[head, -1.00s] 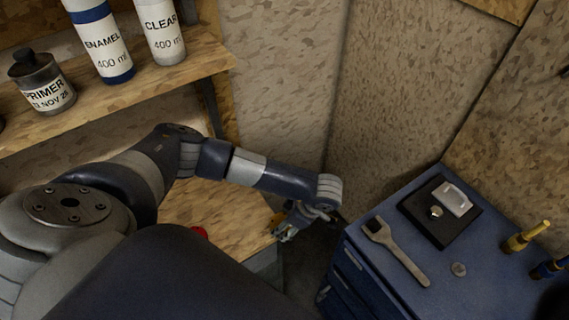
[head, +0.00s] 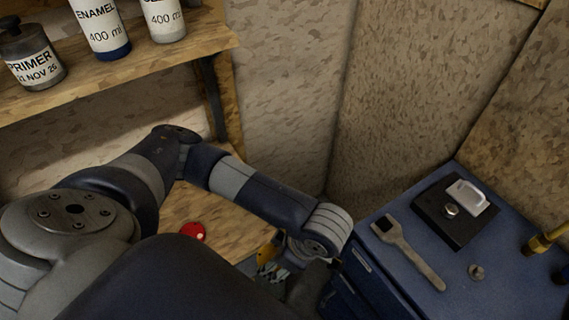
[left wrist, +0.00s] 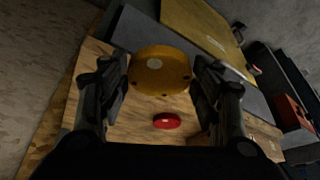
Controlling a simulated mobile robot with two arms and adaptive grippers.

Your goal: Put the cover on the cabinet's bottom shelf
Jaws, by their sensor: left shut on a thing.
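The cover appears to be the round yellow-orange disc (left wrist: 160,72) with small dark spots near its rim, held between my left fingers in the left wrist view. My left gripper (head: 273,268) is shut on it. In the head view the gripper is partly hidden by my arm, and only a bit of the yellow cover (head: 267,254) shows. It is beside the front right edge of the low wooden shelf (head: 176,212), which appears to be the bottom shelf. Whether the cover is over the shelf or just outside it is unclear.
A red round object (head: 193,231) lies on the low shelf. Above, a wooden shelf (head: 150,75) holds a primer jar (head: 32,62) and white bottles. A dark upright (head: 212,98) supports it. A blue drawer cabinet (head: 400,280) with a wrench (head: 408,250) stands right of my gripper.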

